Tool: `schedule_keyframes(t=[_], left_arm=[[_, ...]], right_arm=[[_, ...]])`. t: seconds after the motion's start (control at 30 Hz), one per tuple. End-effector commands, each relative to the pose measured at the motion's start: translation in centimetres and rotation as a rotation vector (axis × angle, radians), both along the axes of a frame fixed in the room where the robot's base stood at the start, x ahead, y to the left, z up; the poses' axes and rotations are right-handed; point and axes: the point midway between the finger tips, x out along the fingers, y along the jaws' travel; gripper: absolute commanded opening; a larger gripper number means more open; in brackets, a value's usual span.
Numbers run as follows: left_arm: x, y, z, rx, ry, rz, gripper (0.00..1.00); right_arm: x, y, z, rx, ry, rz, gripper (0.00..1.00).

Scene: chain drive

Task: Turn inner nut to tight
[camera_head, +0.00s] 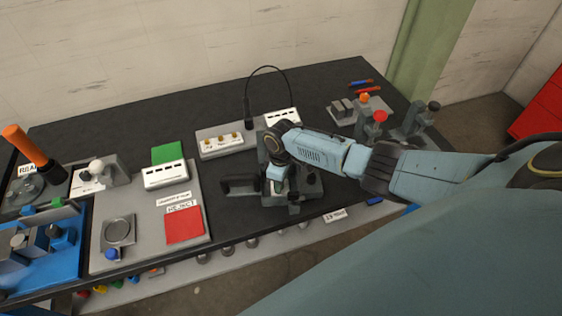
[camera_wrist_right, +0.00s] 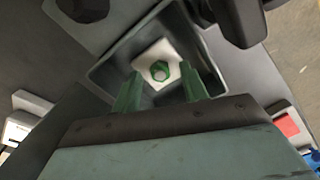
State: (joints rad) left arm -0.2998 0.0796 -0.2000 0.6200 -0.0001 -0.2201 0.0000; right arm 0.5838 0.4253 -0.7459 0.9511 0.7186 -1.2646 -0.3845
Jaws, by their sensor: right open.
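In the right wrist view a green ring-shaped nut (camera_wrist_right: 159,71) sits on a white square block (camera_wrist_right: 155,62) inside a grey square recess (camera_wrist_right: 112,77). My right gripper (camera_wrist_right: 160,88) is open, its two green fingers pointing at the white block, one to each side of the nut in the picture. I cannot tell whether they touch it. In the head view my right arm reaches in from the right, and its gripper (camera_head: 280,187) points down over a dark grey fixture (camera_head: 310,186). The arm hides the nut there. My left gripper is not in view.
A grey board with a red REJECT square (camera_head: 184,225) and a green square (camera_head: 167,153) lies left. A block with brass knobs (camera_head: 221,139) stands behind. Red-topped and dark clamps (camera_head: 414,120) stand right. A blue fixture (camera_head: 40,250) is far left. The dark table's back left is clear.

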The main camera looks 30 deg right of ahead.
Motion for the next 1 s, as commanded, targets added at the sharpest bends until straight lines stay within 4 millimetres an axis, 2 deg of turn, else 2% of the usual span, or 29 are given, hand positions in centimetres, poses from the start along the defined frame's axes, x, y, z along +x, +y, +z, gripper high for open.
schedule_keyframes(t=[0.4, 0.6, 0.77, 1.0], left_arm=[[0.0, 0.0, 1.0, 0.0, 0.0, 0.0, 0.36], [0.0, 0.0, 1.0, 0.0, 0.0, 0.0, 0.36], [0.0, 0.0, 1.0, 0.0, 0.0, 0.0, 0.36], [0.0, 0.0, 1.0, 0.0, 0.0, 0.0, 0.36]], right_arm=[[0.1, -0.1, 8.2, 0.0, -0.006, 0.001, 0.44], [0.1, -0.1, 11.4, 0.0, -0.005, 0.0, 0.44], [0.0, -0.1, 12.5, 0.0, -0.003, -0.001, 0.44], [0.0, -0.1, 12.7, -0.001, -0.002, -0.002, 0.44]])
